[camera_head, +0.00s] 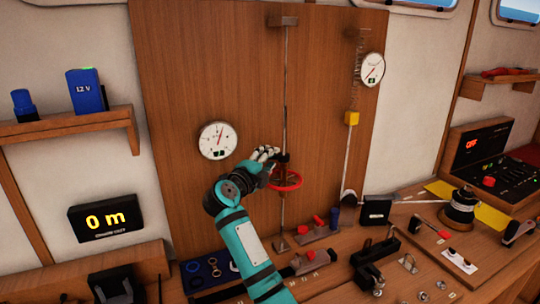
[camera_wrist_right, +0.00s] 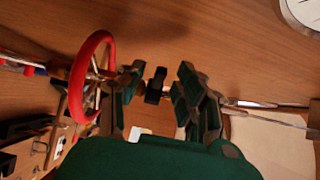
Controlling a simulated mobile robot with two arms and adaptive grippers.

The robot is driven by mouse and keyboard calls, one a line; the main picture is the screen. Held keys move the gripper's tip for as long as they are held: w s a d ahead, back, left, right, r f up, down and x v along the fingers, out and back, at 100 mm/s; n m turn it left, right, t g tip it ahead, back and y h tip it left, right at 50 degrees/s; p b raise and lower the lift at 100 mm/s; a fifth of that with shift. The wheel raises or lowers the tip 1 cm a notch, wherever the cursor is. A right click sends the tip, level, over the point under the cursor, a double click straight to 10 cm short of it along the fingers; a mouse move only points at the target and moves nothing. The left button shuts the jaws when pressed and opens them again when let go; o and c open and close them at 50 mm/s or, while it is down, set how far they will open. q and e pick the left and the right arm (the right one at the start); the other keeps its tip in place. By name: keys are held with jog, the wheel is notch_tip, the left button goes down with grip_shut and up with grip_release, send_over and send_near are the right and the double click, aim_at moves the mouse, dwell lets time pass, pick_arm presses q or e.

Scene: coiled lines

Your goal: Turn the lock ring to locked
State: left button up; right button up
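A vertical rod (camera_head: 286,120) stands before the wooden panel. A red spoked wheel (camera_head: 287,179) sits around it, and a small dark collar (camera_head: 284,158) sits just above the wheel. I see no label saying which part is the lock ring. My right gripper (camera_head: 268,154) is at the collar, just above the wheel. In the right wrist view, the dark collar (camera_wrist_right: 156,85) lies between the parted fingers of the right gripper (camera_wrist_right: 157,88), with gaps visible. The red wheel (camera_wrist_right: 110,43) is beside the left finger there. My left gripper is out of view.
Round gauges (camera_head: 218,140) hang on the panel (camera_head: 190,70), with a yellow block (camera_head: 352,118) on a spring line at right. A display (camera_head: 105,217) reads 0 m.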

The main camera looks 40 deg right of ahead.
jog(key=shift+w+d, duration=0.2)
jog(key=shift+d, duration=0.15)
jog(key=shift+c, duration=0.4)
grip_shut()
jog(key=shift+f, duration=0.1)
jog(key=shift+w+d+f+m+g+b, duration=0.15)
jog(key=shift+m+g+b, duration=0.15)
jog(key=shift+g, duration=0.25)
jog(key=shift+w+a+f+m+g+b, duration=0.1)
jog(key=shift+m+g+b, duration=0.1)
jog(key=shift+m+g, duration=0.3)
jog(key=shift+w+d+m+g+h+b, duration=0.15)
jog(key=shift+m+g+h+b, duration=0.2)
jog(key=shift+g, duration=0.4)
jog(key=shift+d+m+g+h+b, duration=0.15)
jog(key=shift+m+g+b, duration=0.3)
jog(key=shift+g, duration=0.25)
